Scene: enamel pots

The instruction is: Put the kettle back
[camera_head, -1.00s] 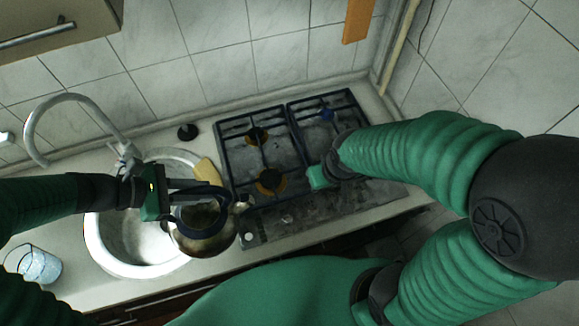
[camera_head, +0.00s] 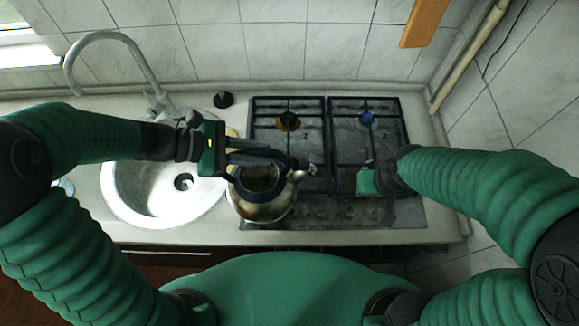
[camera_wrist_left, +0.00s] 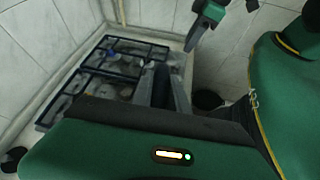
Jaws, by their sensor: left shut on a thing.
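The kettle (camera_head: 262,207), rounded metal with a dark handle, is in the middle of the head view, at the front left corner of the stove (camera_head: 340,211). Its spout points right. My left gripper (camera_head: 280,158) is shut on the kettle's handle from the left. I cannot tell if the kettle's base touches anything. In the left wrist view the gripper's fingers (camera_wrist_left: 162,85) show, but I cannot make out the kettle. My right gripper (camera_head: 368,181) is over the right front of the stove; its jaw opening is unclear.
The round sink (camera_head: 150,195) with a curved tap (camera_head: 120,40) is left of the stove. A small black object (camera_head: 223,99) stands behind, on the counter. The stove's back burners (camera_head: 287,121) are uncovered. A tiled wall closes off the back and right.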

